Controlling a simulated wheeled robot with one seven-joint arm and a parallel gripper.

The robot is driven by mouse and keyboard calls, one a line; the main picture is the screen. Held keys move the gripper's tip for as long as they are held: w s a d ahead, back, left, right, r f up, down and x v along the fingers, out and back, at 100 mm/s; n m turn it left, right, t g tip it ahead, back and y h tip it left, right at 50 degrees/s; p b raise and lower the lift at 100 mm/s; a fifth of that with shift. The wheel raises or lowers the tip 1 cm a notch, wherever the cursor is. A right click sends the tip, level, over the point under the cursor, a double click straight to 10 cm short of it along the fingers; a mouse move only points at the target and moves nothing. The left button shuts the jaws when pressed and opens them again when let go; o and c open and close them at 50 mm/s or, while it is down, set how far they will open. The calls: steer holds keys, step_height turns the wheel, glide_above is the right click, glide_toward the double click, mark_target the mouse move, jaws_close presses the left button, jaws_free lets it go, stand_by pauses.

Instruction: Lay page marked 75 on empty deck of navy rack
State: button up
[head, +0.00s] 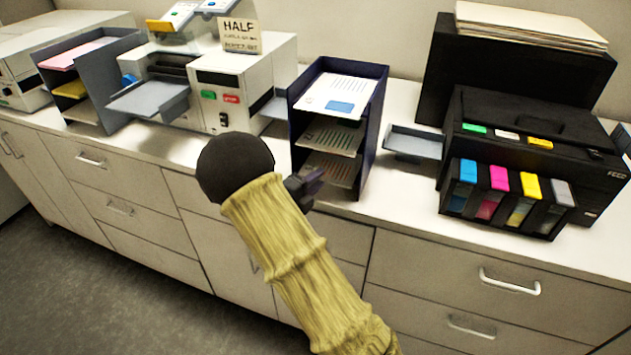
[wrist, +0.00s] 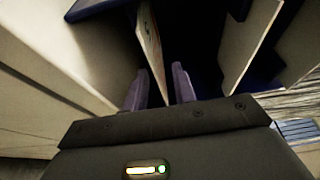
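The navy rack (head: 377,112) stands on the counter at the middle of the head view. Its top deck bears a white page (head: 337,93) with a blue block, its middle deck a greyish page (head: 333,136) with lines, and its lower deck another page (head: 335,168). No number 75 is legible on any page, and I see no clearly empty deck. My gripper (head: 308,186) is at the front of the rack's lower deck. In the wrist view my gripper (wrist: 160,88) has its fingers apart, with the edge of the lower page (wrist: 151,45) between them; contact is unclear.
A black printer (head: 540,140) with coloured ink tanks and a grey tray (head: 413,143) stands right of the rack. A beige machine (head: 240,85) with a HALF sign (head: 240,35) stands left. A grey rack (head: 110,75) with coloured sheets is farther left. Drawers lie below the counter edge.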

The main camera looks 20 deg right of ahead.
steer(key=shift+a, duration=0.1)
steer(key=b+v, duration=0.2)
steer(key=v, duration=1.5)
stand_by(0.4)
